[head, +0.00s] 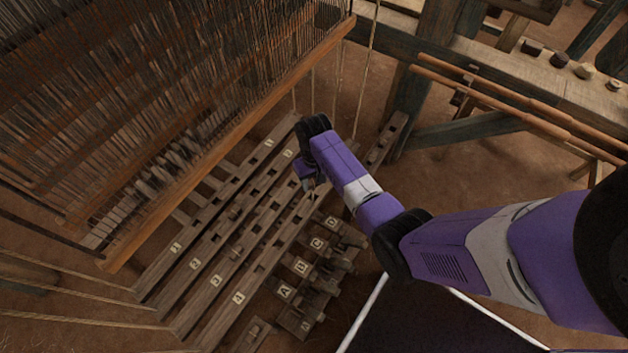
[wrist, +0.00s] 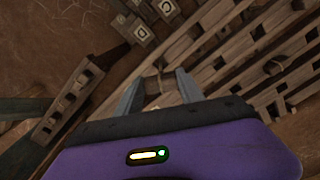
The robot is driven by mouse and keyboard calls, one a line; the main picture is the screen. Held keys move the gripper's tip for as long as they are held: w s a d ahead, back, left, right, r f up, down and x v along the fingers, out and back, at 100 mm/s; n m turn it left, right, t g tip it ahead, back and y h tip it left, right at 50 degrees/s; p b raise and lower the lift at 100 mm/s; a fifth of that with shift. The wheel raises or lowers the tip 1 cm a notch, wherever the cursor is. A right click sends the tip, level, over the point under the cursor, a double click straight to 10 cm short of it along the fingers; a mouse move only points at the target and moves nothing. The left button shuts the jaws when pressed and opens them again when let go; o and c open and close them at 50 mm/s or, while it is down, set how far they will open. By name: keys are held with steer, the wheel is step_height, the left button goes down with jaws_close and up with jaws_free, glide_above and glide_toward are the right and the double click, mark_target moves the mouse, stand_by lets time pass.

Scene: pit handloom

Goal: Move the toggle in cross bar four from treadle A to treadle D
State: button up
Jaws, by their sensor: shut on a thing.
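Cross bar four (head: 227,312) is the slotted wooden bar nearest the treadles, with a pale number plate near its front end. The D plate (wrist: 140,33) also shows in the wrist view. My gripper (head: 311,187) is over the far part of cross bar four, beyond treadle D's plate. In the wrist view my gripper (wrist: 158,90) is shut on the small wooden toggle (wrist: 158,87). I cannot tell whether the toggle sits in a slot.
Parallel slotted bars (head: 160,263) lie left of cross bar four, under the loom's hanging shafts (head: 200,180). Cords (head: 367,65) hang near my arm. A timber frame (head: 500,65) stands at the back right. Bare earth floor is open at the right.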

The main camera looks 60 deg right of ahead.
mark_target(314, 183)
steer(key=shift+f+b, duration=1.85)
steer(key=shift+f, duration=0.15)
steer(key=shift+f+b, duration=1.3)
steer(key=shift+f, duration=0.8)
steer(key=o, duration=1.4)
steer(key=shift+r, duration=0.15)
step_height(314, 183, up, 8)
steer(key=p, duration=0.3)
steer(key=shift+f, duration=0.25)
steer(key=shift+r, duration=0.1)
step_height(314, 183, up, 7)
steer(key=p, duration=0.8)
